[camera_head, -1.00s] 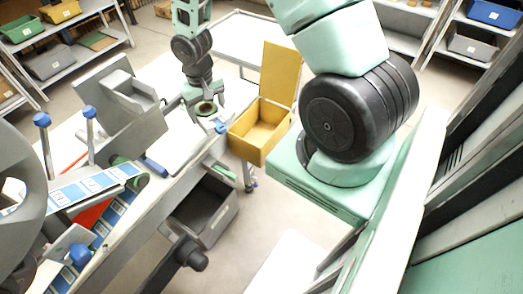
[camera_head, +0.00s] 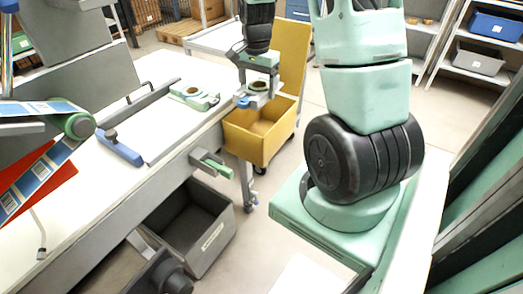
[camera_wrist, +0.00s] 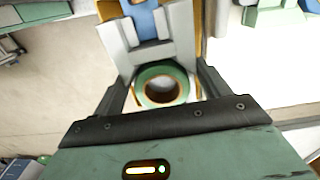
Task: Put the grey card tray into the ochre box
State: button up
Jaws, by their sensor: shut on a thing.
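My gripper (camera_head: 258,92) is above the ochre box (camera_head: 243,145), near its back edge. It is shut on the grey card tray, which shows in the wrist view (camera_wrist: 132,50) as a light grey piece with a blue card in it. A green ring with a brown-edged hole (camera_wrist: 162,72) sits at the tray's near end between the fingers of my gripper (camera_wrist: 163,88). I cannot tell whether the ring is part of the tray. The ochre box is open, its tall lid (camera_head: 294,50) standing up behind. I see no contact between tray and box.
A white worktable (camera_head: 150,95) lies left of the box, with a pale green fixture (camera_head: 192,96) and a blue-ended bar (camera_head: 120,150). A dark grey bin (camera_head: 213,245) stands below. Shelves (camera_head: 440,50) stand at the back right.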

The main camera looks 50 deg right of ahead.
jog(key=shift+s+d+f, duration=0.2)
jog(key=shift+d+f, duration=0.05)
jog(key=shift+f, duration=0.15)
jog(key=b, duration=0.3)
send_near(260, 134)
jog(key=a+f, duration=0.1)
jog(key=f, duration=0.1)
jog(key=s+a+f, duration=0.1)
jog(key=f, duration=0.1)
jog(key=s+a+f, duration=0.1)
jog(key=f, duration=0.1)
jog(key=shift+s+f, duration=0.1)
jog(key=shift+f, duration=0.15)
jog(key=shift+m, duration=0.3)
jog(key=shift+f, duration=0.15)
jog(key=o, duration=1.1)
notch_tip(260, 134, up, 12)
jog(key=shift+r+p, duration=0.2)
jog(key=shift+p, duration=0.7)
